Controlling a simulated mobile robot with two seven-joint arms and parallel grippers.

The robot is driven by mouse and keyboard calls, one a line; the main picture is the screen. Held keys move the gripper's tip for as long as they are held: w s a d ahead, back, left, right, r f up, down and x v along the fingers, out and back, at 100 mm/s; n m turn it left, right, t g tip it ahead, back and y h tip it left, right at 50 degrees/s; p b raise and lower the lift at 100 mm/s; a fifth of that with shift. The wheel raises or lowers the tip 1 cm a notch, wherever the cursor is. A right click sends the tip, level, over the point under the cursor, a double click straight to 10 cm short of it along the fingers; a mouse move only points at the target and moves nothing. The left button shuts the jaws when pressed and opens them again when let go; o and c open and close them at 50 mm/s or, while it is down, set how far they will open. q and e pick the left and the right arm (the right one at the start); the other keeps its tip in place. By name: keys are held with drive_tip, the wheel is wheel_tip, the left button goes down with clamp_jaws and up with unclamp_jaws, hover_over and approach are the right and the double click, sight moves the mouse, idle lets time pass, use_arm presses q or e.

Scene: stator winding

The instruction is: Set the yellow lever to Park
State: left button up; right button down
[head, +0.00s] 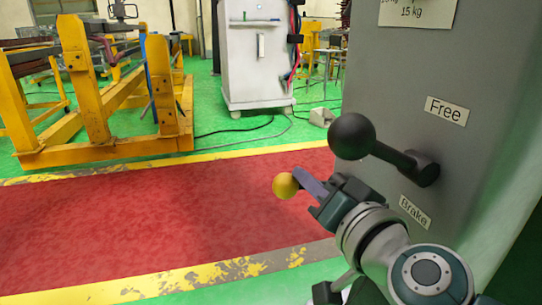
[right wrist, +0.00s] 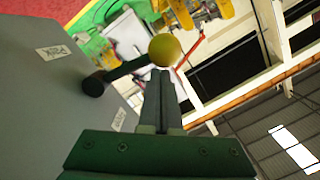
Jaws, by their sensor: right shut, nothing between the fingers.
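The yellow ball knob (head: 286,186) shows just left of the tip of my right gripper (head: 305,178). In the right wrist view the yellow knob (right wrist: 165,50) is at the end of a dark rod (right wrist: 125,69), which runs to a round black hub on the grey cabinet. There my right gripper (right wrist: 164,72) is shut and empty, its fingertips right at the knob. I cannot tell whether they touch it. In the head view my gripper and arm hide the yellow lever's rod and hub. My left gripper is out of view.
A black-knobbed lever (head: 351,136) sticks out of the grey cabinet (head: 395,95) just above my gripper, between the Free label (head: 446,111) and the Brake label (head: 415,212). Red floor (head: 150,225) is clear to the left. Yellow frames (head: 90,90) stand farther off.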

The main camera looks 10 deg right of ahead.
drive_tip(key=f+n, duration=0.1)
drive_tip(key=a+f+n, duration=0.1)
drive_tip(key=shift+n+h, duration=0.3)
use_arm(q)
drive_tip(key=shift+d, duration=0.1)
use_arm(e)
drive_tip(key=shift+f+n+h, duration=0.3)
drive_tip(key=shift+f+n, duration=1.15)
drive_tip(key=shift+n, duration=0.25)
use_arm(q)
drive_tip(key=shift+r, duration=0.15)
use_arm(e)
drive_tip(key=shift+s, duration=0.1)
